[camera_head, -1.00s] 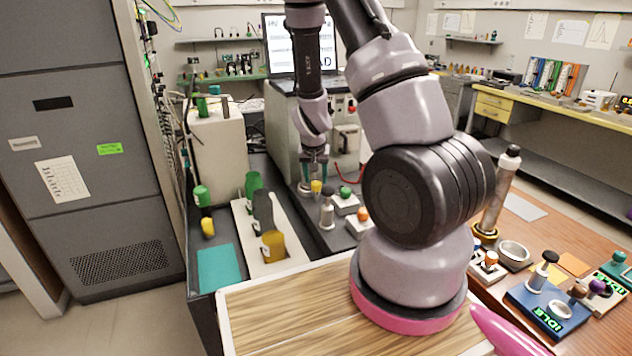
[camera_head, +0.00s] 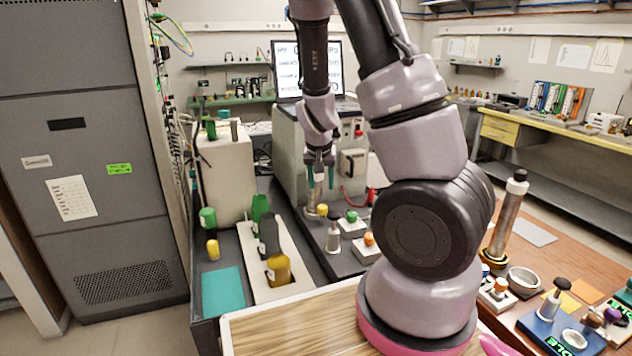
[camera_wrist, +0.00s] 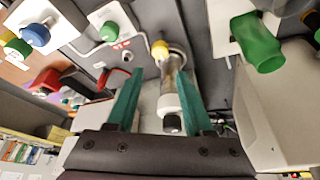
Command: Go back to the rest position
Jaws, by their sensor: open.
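My gripper (camera_head: 321,178) is above the dark bench, in front of the grey machine, pointing down. Its green fingers stand apart in the wrist view (camera_wrist: 160,98). A slim clear cylinder with a white, black-tipped end (camera_wrist: 170,104) shows between the fingers there, with gaps on both sides; I cannot tell its depth. A yellow knob (camera_wrist: 160,50) lies at its far end. In the head view the yellow knob (camera_head: 322,210) is just below my gripper.
Button boxes (camera_head: 352,226) and a plunger (camera_head: 333,238) are right of the gripper. A wooden table (camera_head: 575,262) with devices is at right. A tall grey cabinet (camera_head: 85,180) is at far left.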

